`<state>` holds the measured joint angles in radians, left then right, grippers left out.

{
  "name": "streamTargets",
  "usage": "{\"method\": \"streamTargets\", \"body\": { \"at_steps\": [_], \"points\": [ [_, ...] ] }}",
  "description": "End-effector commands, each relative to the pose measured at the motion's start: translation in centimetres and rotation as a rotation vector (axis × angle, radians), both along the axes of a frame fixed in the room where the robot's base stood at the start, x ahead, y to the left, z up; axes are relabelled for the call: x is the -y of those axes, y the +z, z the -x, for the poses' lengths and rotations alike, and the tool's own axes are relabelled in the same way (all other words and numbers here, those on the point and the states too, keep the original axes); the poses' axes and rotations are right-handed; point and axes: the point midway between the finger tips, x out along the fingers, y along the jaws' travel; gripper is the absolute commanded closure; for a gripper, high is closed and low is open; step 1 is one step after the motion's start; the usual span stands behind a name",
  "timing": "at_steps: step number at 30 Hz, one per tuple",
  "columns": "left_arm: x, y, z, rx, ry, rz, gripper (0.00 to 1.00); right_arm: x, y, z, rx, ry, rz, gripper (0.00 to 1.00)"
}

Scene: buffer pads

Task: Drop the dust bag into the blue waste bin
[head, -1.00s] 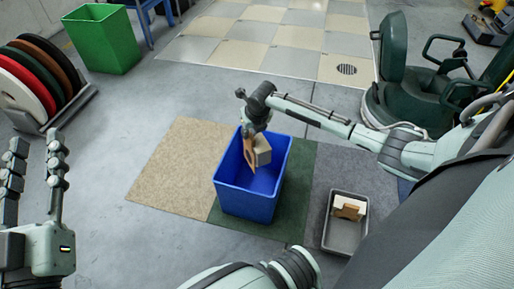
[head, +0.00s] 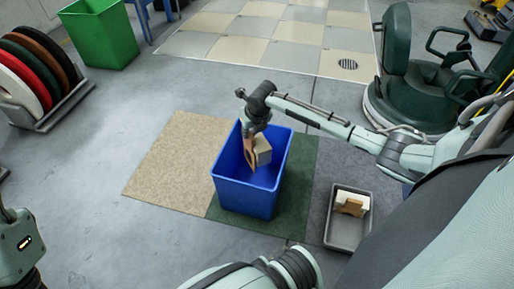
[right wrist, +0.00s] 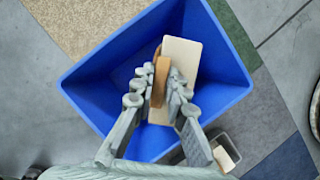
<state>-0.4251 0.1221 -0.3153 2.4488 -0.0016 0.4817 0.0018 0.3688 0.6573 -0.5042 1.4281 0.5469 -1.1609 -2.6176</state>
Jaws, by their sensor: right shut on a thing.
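The dust bag (head: 263,151), a beige block with a brown collar plate, hangs from my right gripper (head: 251,135). The gripper is shut on the brown plate, and the bag is over the opening of the blue waste bin (head: 243,198). In the right wrist view, the fingers (right wrist: 161,80) close around the brown plate with the beige bag (right wrist: 185,52) beside it, inside the outline of the bin's rim (right wrist: 92,65). Part of my left gripper (head: 16,245) shows at the lower left edge; its fingertips are out of the picture.
A grey tray (head: 341,234) with a white and brown item (head: 351,203) stands right of the bin. A green bin (head: 102,36), a rack of coloured discs (head: 30,78) and a dark green floor machine (head: 408,100) stand farther off. Tan matting (head: 170,165) lies left of the blue bin.

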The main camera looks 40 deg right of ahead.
Motion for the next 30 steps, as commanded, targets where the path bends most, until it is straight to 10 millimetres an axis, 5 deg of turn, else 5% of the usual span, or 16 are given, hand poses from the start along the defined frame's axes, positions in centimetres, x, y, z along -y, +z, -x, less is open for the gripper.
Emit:
{"method": "streamTargets", "body": {
  "at_steps": [7,8,13,23,30],
  "points": [
    [0.0,0.1,0.0,0.004,0.001,0.001,0.67,0.0,0.2,-0.1,0.004,0.000,0.000,1.00],
    [0.0,0.1,0.0,0.004,0.001,0.001,0.67,0.0,0.2,-0.1,0.004,0.000,0.000,0.84],
    [0.0,0.1,0.0,0.004,0.001,0.001,0.67,0.0,0.1,-0.1,0.003,0.000,0.000,0.63],
    [0.0,0.0,0.0,0.000,-0.001,0.001,0.67,0.0,0.1,0.1,-0.002,0.000,0.001,0.63],
    [0.0,0.0,0.0,0.001,0.000,0.000,0.67,-0.1,3.3,1.2,0.004,0.002,0.003,0.63]
  ]
}}
